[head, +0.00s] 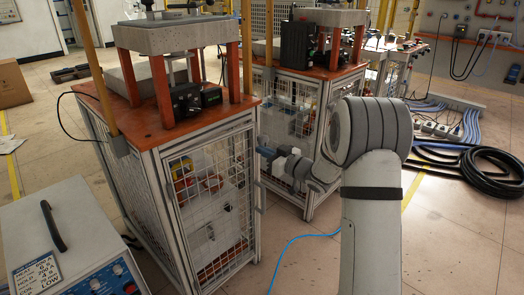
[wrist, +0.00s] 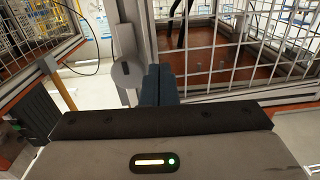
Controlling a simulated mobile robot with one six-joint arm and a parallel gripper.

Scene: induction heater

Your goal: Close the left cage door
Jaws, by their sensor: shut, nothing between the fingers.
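The left cage (head: 137,165) stands left of centre in the head view, with a brown-orange top and wire-mesh sides. Its mesh door (head: 215,212) fills the front face and looks about flush with the frame; I cannot tell whether a small gap is left. My gripper (head: 266,156) is at the cage's right front edge, at the upper part of the door. In the wrist view my gripper (wrist: 158,84) has its dark blue fingers together, with nothing between them. They point at a metal post, just right of a grey rounded fitting (wrist: 127,73). I cannot tell whether they touch.
A second cage (head: 312,130) stands behind my gripper. A blue hose (head: 290,243) lies on the floor, with black coiled hoses (head: 470,165) at the right. The floor at the front right is clear.

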